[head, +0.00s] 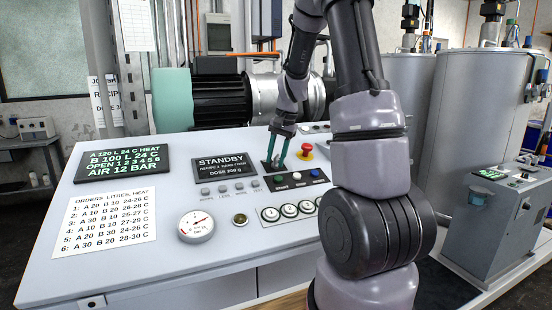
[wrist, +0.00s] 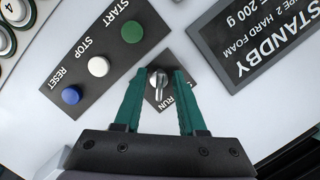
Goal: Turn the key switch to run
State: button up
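The key switch (wrist: 158,80) is a small metal key on a dark plate, seen in the wrist view between my fingers. Its grip points down in that view, close to the lettering RUN; another label by the right finger is mostly covered. My gripper (wrist: 161,74) is open, with one green finger on each side of the key and a gap visible on both sides. In the head view my gripper (head: 276,163) points down at the console, right of the STANDBY display (head: 222,166); the key cannot be made out there.
A strip with green START (wrist: 132,32), white STOP (wrist: 98,66) and blue RESET (wrist: 71,95) buttons lies beside the switch. A red mushroom button (head: 306,151) on yellow stands close to the gripper.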

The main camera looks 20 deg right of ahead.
jog(key=v, duration=1)
jog(key=shift+d+r, duration=0.15)
jog(key=shift+r, duration=0.2)
jog(key=shift+s, duration=0.1)
